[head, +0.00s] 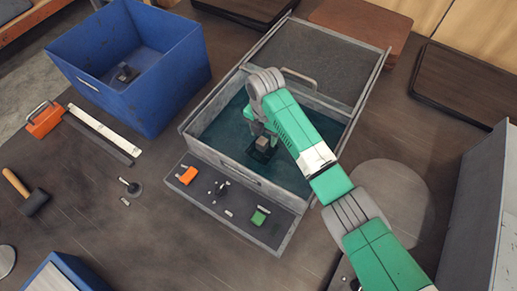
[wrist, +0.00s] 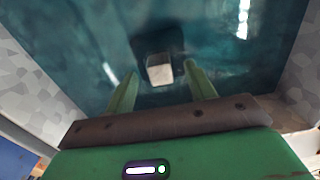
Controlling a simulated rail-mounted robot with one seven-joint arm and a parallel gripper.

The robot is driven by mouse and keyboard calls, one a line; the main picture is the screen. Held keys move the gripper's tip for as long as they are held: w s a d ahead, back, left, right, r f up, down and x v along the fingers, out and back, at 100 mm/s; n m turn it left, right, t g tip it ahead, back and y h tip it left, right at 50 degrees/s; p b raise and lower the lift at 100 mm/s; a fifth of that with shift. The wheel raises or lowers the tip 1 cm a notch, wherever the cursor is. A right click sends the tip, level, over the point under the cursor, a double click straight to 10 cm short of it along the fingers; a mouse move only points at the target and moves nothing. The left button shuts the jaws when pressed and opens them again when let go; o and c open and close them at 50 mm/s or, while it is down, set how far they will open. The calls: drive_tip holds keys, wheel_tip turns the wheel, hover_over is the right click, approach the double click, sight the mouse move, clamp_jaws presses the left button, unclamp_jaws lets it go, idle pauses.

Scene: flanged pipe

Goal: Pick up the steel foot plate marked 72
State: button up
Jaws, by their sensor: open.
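A grey block-like knob (wrist: 159,70) stands on a dark square plate (wrist: 146,46) on the teal floor of the open metal box. In the head view the dark plate (head: 259,154) lies under my gripper, with its grey knob (head: 263,142) on top. I cannot read any number on it, so I cannot tell whether it is the one marked 72. My gripper (head: 262,132) is open above it. In the wrist view my two green fingers (wrist: 160,72) appear on either side of the knob, with gaps showing. Contact is not visible.
The metal box's walls (head: 222,166) surround the plate. A front ledge (head: 200,200) holds an orange block (head: 187,175), a green block (head: 259,217) and small parts. A blue bin (head: 160,90) holding a dark piece (head: 127,74) stands at upper left. A hammer (head: 33,201) lies left.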

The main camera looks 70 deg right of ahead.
sight(262, 140)
drive_tip(key=f, duration=0.1)
drive_tip(key=f+b, duration=0.1)
drive_tip(key=f, duration=0.1)
drive_tip(key=f+b, duration=0.1)
drive_tip(key=f, duration=0.1)
drive_tip(key=shift+a+f, duration=0.1)
drive_tip(key=shift+a, duration=0.3)
drive_tip(key=shift+w, duration=0.1)
clamp_jaws()
